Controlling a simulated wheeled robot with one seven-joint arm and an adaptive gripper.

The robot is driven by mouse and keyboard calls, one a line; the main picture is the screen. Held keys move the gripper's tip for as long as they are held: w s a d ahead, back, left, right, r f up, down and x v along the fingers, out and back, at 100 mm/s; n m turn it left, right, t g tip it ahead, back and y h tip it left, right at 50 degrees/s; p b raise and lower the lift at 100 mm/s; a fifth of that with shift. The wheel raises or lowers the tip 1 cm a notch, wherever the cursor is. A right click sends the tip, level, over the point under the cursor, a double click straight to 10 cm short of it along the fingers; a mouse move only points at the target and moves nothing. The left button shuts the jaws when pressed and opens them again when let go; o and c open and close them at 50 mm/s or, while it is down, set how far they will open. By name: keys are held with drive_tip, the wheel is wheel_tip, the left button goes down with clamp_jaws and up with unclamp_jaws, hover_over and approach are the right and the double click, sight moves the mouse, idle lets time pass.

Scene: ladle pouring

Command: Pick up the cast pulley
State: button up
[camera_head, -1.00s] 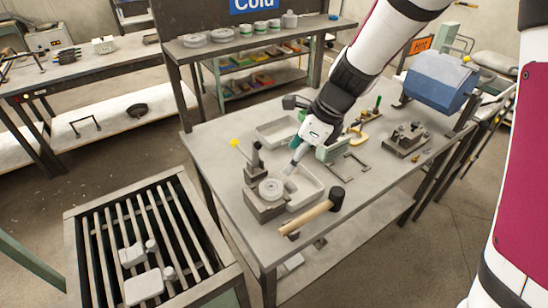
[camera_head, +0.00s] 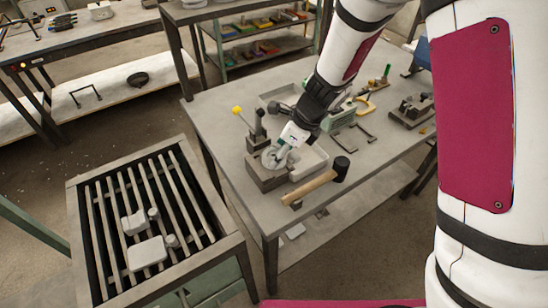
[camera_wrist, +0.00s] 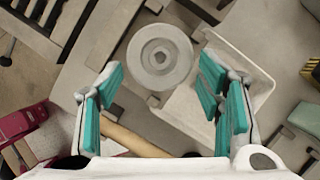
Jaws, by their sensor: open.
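The cast pulley is a round grey disc with a centre hole. In the wrist view the cast pulley (camera_wrist: 160,57) lies on a grey block, ahead of and between the open fingers. In the head view the pulley (camera_head: 270,158) shows only in part, on the block (camera_head: 265,178) at the table's near left corner, with my gripper in front of it. My gripper (camera_wrist: 163,95) is open, with teal finger pads on both sides and nothing between them. In the head view my gripper (camera_head: 283,157) is close over the pulley; whether it touches cannot be told.
A wooden-handled mallet (camera_head: 310,188) lies right in front of the block. A white tray (camera_head: 314,162) stands beside it, and a yellow-knobbed lever (camera_head: 238,111) rises behind. A slatted grate (camera_head: 200,213) with castings stands to the left.

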drive_tip(key=shift+x, duration=1)
drive_tip(key=shift+r, duration=0.1)
drive_tip(key=c, duration=1.1)
drive_tip(key=shift+o, duration=0.2)
